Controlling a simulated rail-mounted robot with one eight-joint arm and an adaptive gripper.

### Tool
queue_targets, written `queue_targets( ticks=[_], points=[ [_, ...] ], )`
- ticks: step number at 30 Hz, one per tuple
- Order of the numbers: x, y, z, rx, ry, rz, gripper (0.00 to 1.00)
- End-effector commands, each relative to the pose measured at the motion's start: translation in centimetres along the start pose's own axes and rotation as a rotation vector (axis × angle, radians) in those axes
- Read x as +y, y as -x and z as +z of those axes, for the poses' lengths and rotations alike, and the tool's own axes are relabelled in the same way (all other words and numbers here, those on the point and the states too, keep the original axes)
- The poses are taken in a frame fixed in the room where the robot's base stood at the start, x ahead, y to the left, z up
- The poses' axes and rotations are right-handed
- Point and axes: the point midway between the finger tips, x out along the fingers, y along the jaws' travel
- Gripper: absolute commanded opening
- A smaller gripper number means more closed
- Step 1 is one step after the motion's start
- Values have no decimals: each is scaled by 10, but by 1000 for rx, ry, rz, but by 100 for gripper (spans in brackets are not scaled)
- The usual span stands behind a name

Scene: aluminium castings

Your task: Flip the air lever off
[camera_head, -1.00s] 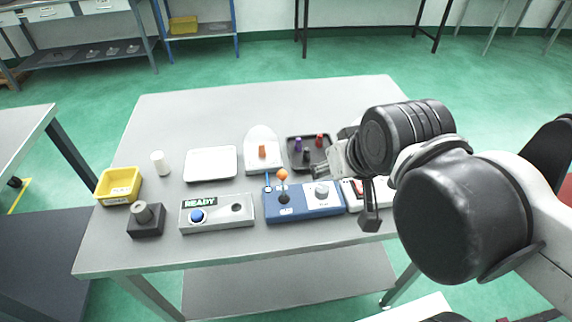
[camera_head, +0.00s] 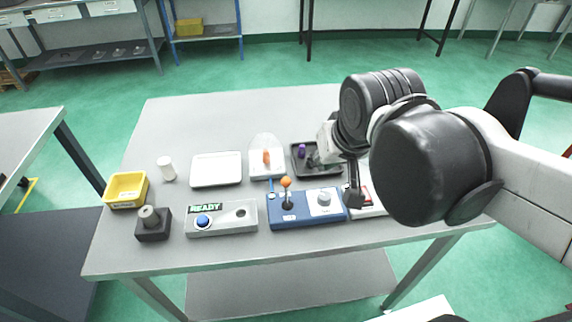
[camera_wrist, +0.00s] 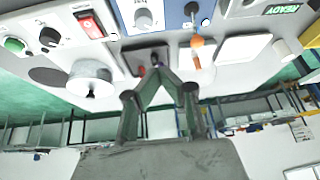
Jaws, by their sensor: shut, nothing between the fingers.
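The lever with an orange ball knob (camera_head: 286,182) stands on a blue control box (camera_head: 305,219), left of a round dial on the box. In the wrist view its orange knob (camera_wrist: 197,42) is right of my fingertips, with its dark base on the blue box (camera_wrist: 165,24). The lever's exact tilt is hard to judge. My gripper (camera_wrist: 158,68) is shut and empty, fingertips together in front of the dark tray. In the head view my gripper (camera_head: 322,158) is over the dark tray, right of and behind the lever, partly hidden by my arm.
A grey READY box (camera_head: 222,226) with a blue button is left of the blue box. A white board (camera_head: 259,171) with an orange piece is behind the lever. The dark tray (camera_head: 299,165) holds small pieces. A red-switch panel (camera_head: 367,209) is right. The table's back is clear.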

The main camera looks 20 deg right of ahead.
Motion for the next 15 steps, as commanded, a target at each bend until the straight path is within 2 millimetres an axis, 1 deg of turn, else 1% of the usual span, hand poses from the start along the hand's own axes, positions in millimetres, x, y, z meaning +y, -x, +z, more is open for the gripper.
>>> queue_targets(
  ticks=[1, 8, 15],
  points=[
    [-3, 3, -9, -21, -8, 2, 0],
    [-16, -1, -34, -116, -59, 19, 0],
    [-30, -10, -58, -211, -112, 51, 0]
  ],
)
